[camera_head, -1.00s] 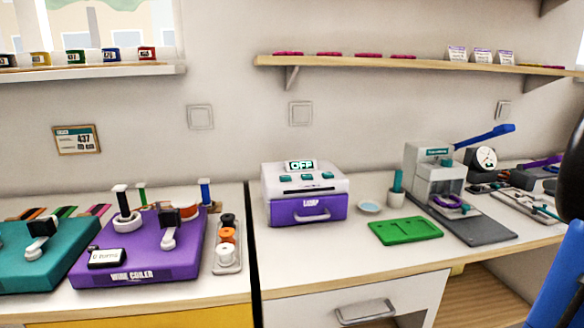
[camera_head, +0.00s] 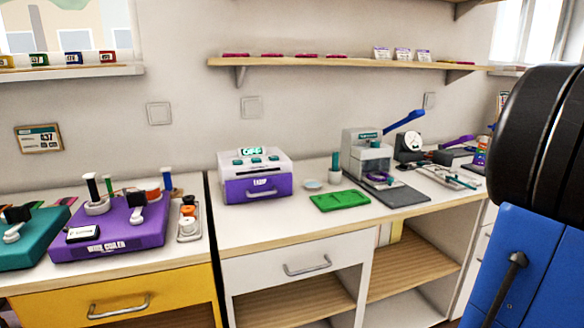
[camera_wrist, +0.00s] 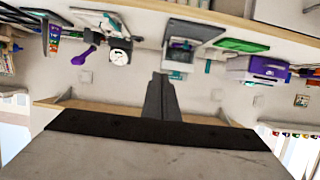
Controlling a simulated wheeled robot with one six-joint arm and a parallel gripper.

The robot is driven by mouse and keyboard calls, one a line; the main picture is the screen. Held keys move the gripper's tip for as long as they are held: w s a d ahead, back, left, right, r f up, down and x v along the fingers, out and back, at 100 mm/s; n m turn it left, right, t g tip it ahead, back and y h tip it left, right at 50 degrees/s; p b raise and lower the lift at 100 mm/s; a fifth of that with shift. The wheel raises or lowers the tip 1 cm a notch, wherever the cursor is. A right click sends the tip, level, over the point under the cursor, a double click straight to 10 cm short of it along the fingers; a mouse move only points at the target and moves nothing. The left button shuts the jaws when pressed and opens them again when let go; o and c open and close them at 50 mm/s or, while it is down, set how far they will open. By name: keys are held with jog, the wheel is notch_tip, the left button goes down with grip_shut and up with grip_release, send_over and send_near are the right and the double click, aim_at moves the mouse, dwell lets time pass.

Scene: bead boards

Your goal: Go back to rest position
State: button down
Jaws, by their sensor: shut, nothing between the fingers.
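My gripper (camera_wrist: 161,97) shows in the wrist view as dark fingers pressed together, with nothing between them. It is in the air, apart from the counter, and the wrist view shows the room upside down. In the head view the gripper is out of frame. A large black and blue part of my arm fills the right side of the head view.
A wall shelf (camera_head: 345,64) runs above. Open shelves (camera_head: 418,268) lie below.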

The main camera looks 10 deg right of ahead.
jog(key=w+a+f+g+y, duration=0.1)
jog(key=a+f+g, duration=0.3)
jog(key=a, duration=0.9)
jog(key=w+a+f+g+y, duration=0.15)
jog(key=a+f, duration=0.45)
jog(key=a, duration=0.8)
jog(key=s+a+f+g+h, duration=0.2)
jog(key=s+a+f, duration=0.3)
jog(key=s+a, duration=0.2)
jog(key=s+a+f+m+g+h, duration=0.1)
jog(key=s+a+f+g, duration=0.1)
jog(key=s+a+f, duration=0.4)
jog(key=s+a, duration=0.1)
jog(key=s, duration=0.2)
jog(key=shift+s+a+f+h, duration=0.25)
jog(key=shift+a+h, duration=0.1)
